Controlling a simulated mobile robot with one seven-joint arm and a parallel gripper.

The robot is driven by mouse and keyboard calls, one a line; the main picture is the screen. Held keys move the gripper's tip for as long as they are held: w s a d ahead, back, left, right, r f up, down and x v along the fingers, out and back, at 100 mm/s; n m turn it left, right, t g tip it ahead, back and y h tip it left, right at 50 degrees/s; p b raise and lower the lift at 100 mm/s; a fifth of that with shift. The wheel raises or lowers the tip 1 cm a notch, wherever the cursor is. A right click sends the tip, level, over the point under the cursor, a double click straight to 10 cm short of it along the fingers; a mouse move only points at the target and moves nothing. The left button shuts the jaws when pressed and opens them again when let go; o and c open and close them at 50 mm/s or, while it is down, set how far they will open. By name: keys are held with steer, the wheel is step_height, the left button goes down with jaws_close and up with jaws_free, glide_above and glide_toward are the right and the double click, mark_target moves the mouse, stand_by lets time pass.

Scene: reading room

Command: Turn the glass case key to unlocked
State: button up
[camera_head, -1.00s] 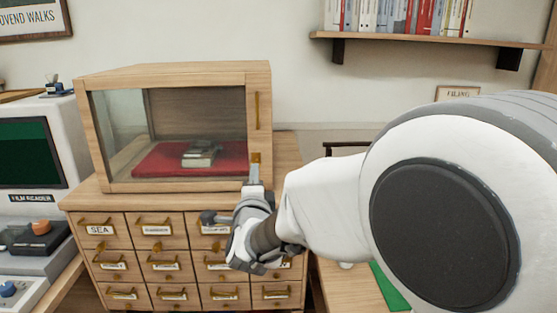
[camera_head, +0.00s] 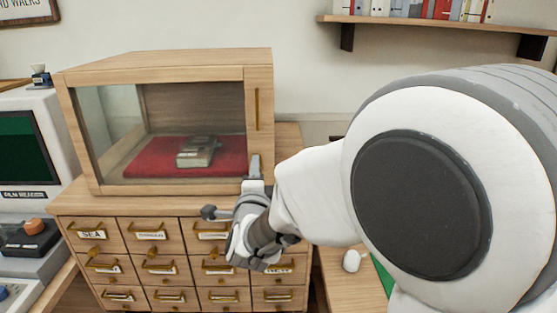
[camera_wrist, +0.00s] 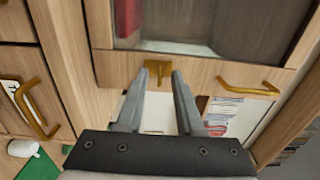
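The glass case (camera_head: 160,62) is a wooden box with a glass front, standing on the drawer cabinet. A small brass key (camera_wrist: 159,68) sits on the case's wooden frame in the wrist view. In the head view my gripper hides it. My gripper (camera_wrist: 158,76) is open, with one finger on each side of the key at the fingertips. I cannot tell whether either finger touches it. In the head view my gripper (camera_head: 254,165) is at the lower right corner of the case front.
A brass handle (camera_head: 257,109) is on the case's right frame, above my gripper. Inside the case, a grey book (camera_head: 197,151) lies on a red cloth (camera_head: 140,160). Labelled drawers (camera_head: 150,236) with brass pulls are below. A film reader (camera_head: 25,150) stands left.

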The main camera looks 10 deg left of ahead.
steer(key=shift+w, duration=0.2)
jaws_close()
stand_by(0.4)
